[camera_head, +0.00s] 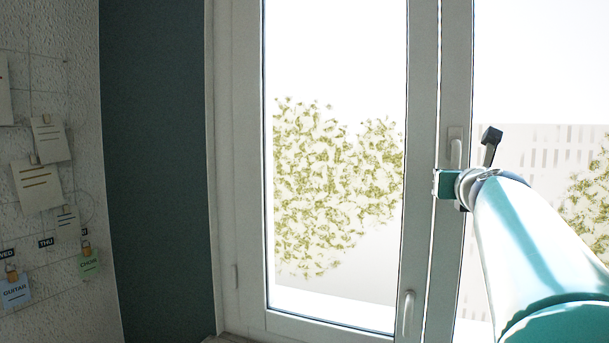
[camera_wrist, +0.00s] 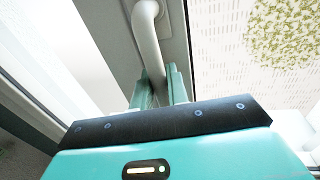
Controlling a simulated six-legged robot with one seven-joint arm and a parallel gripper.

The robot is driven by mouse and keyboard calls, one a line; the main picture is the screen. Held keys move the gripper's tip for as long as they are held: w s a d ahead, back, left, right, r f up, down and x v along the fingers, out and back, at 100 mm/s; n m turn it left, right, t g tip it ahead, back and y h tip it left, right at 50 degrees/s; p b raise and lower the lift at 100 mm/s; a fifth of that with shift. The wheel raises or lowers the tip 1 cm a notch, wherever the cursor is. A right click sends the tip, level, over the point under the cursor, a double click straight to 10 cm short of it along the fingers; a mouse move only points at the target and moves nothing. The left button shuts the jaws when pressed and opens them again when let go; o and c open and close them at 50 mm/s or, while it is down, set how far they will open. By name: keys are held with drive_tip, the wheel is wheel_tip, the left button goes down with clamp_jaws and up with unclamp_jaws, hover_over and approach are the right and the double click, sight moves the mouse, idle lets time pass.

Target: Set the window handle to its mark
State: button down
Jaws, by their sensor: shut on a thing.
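The window handle (camera_head: 455,152) is a pale lever on the white window frame, right of centre in the head view. Its bent upper end and shaft fill the top middle of the wrist view (camera_wrist: 147,35). My gripper (camera_head: 446,184) is at the handle, with its two teal fingers on either side of the shaft in the wrist view (camera_wrist: 158,88). It is shut on the handle's lower part, which the gripper partly hides. The handle hangs roughly downward from its mount. I cannot make out a mark in either view.
A second pale handle (camera_head: 408,313) sits lower on the left window sash. The window frame (camera_head: 423,110) and glass stand close in front. A dark teal curtain or panel (camera_head: 155,160) and a wall with pinned notes (camera_head: 37,184) are at the left.

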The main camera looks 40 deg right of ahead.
drive_tip(key=shift+r, duration=0.1)
drive_tip(key=c, duration=1.5)
unclamp_jaws()
drive_tip(key=shift+w, duration=0.2)
drive_tip(key=shift+o, duration=0.2)
drive_tip(key=shift+s, duration=0.2)
